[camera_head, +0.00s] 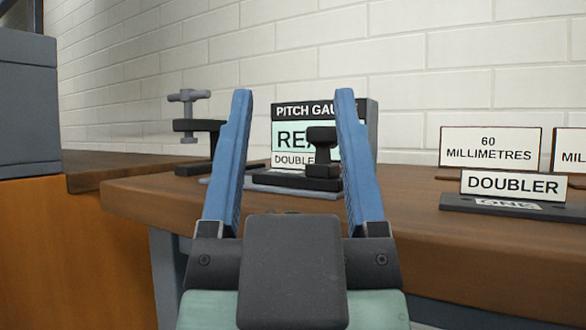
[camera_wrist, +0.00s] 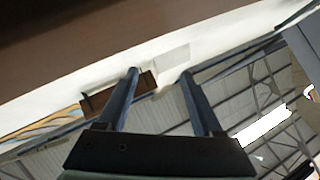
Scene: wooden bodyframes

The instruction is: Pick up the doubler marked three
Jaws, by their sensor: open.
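My gripper (camera_head: 292,95) points up and away in the head view, its two blue fingers wide apart with nothing between them. It is also open and empty in the wrist view (camera_wrist: 159,73). No doubler marked three can be made out in either view. A dark flat doubler (camera_head: 506,206) marked ONE lies on the wooden bench (camera_head: 420,215) at the right, in front of a white DOUBLER sign (camera_head: 512,185). My gripper is left of it. A pitch gauge display (camera_head: 366,125) stands behind my fingers, its text partly hidden.
A dark clamp-like stand (camera_head: 190,125) is on the bench left of my fingers. A black fixture (camera_head: 322,165) stands before the gauge display. A 60 MILLIMETRES sign (camera_head: 490,148) and another cut-off sign are at the right. A grey box (camera_head: 28,105) is at far left. The bench between gauge and doubler looks clear.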

